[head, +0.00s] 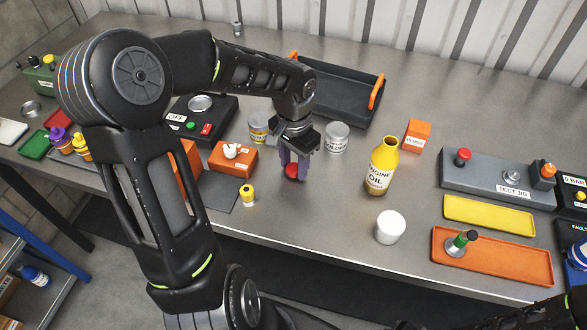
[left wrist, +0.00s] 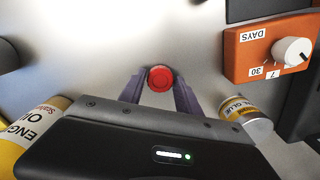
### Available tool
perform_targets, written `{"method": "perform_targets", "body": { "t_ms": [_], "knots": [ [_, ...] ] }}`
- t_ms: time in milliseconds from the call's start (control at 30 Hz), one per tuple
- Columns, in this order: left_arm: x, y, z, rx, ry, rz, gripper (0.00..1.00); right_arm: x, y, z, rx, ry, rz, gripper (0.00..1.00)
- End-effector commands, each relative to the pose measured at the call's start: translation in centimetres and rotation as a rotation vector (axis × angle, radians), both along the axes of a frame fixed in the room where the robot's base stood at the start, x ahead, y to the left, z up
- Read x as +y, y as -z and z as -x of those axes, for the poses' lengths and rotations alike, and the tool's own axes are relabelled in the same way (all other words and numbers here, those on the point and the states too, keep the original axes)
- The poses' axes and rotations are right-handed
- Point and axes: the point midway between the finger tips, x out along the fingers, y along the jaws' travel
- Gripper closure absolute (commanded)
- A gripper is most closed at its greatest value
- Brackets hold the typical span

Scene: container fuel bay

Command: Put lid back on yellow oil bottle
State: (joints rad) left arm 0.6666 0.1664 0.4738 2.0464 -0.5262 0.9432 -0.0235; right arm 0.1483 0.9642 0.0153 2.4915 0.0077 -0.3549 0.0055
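The yellow oil bottle (head: 381,172), labelled ENGINE OIL, stands upright on the grey bench right of my left gripper. No lid shows on its narrow top. Part of it also shows at the lower left of the left wrist view (left wrist: 28,128). A round red lid (head: 291,171) is between the purple fingertips of my left gripper (head: 293,168). In the left wrist view the lid (left wrist: 160,78) sits between both fingertips, which appear to touch its sides. I cannot tell whether it is clear of the bench. My right gripper is not in view.
Cans (head: 336,138) stand behind the gripper, and an orange timer box (head: 233,159) stands left. A white cup (head: 389,228) is near the front edge. An orange tray (head: 491,257) and test jig (head: 497,180) lie right. Bare bench lies between gripper and bottle.

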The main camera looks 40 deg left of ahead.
Motion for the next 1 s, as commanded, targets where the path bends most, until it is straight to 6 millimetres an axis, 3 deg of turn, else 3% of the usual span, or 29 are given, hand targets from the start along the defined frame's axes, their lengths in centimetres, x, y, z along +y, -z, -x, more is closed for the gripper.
{"method": "perform_targets", "body": {
  "t_ms": [467,800,1000],
  "knots": [
    [0.0,0.0,0.0,0.000,0.000,0.000,1.00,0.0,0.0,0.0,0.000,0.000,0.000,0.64],
    [0.0,-0.2,0.0,0.000,0.000,0.000,1.00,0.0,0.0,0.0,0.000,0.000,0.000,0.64],
    [0.0,-2.2,-0.1,-0.003,-0.001,-0.002,1.00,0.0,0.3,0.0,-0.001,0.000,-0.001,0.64]
  ]
}}
